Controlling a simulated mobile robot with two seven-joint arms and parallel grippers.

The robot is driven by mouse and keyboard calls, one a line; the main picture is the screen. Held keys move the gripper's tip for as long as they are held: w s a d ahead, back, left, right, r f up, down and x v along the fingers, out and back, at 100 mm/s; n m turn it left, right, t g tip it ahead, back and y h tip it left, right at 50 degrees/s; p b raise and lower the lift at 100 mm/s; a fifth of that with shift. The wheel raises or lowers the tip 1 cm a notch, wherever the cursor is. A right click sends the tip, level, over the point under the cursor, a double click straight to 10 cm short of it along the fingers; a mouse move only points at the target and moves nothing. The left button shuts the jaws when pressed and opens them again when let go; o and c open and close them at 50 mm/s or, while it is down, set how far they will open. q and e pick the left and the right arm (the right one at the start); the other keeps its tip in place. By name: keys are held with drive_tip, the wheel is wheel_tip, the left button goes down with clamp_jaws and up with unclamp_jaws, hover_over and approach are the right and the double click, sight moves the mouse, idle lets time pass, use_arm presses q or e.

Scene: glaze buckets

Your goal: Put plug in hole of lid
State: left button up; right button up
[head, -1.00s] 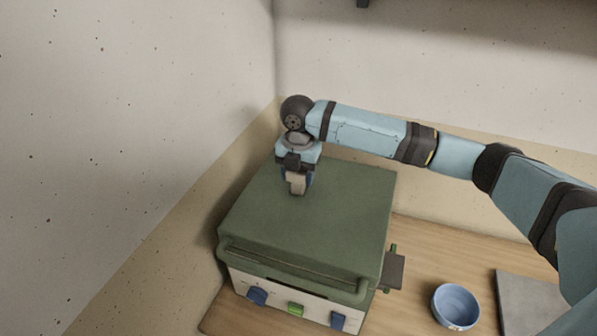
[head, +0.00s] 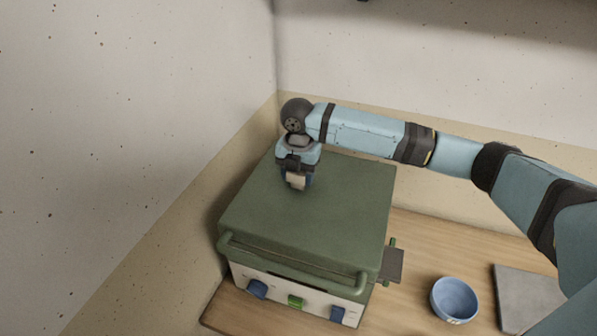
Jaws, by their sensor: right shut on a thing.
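A green lid (head: 330,222) covers a box with a pale front panel (head: 290,296). My right gripper (head: 297,182) points down at the back left part of the lid. My left gripper is not in view.
A blue bowl (head: 454,299) and a grey board (head: 528,298) lie on the wooden table (head: 415,240). Walls stand close at the left and back.

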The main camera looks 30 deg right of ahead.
drive_tip(key=shift+f, duration=0.35)
idle(0.3)
drive_tip(key=o, duration=1)
drive_tip(key=shift+f, duration=0.15)
drive_tip(key=shift+o, duration=0.2)
drive_tip(key=shift+s, duration=0.1)
drive_tip(key=shift+o, duration=1.1)
drive_tip(key=shift+f, duration=0.1)
drive_tip(key=shift+a, duration=0.1)
drive_tip(key=shift+s+f, duration=0.1)
drive_tip(key=shift+f, duration=0.05)
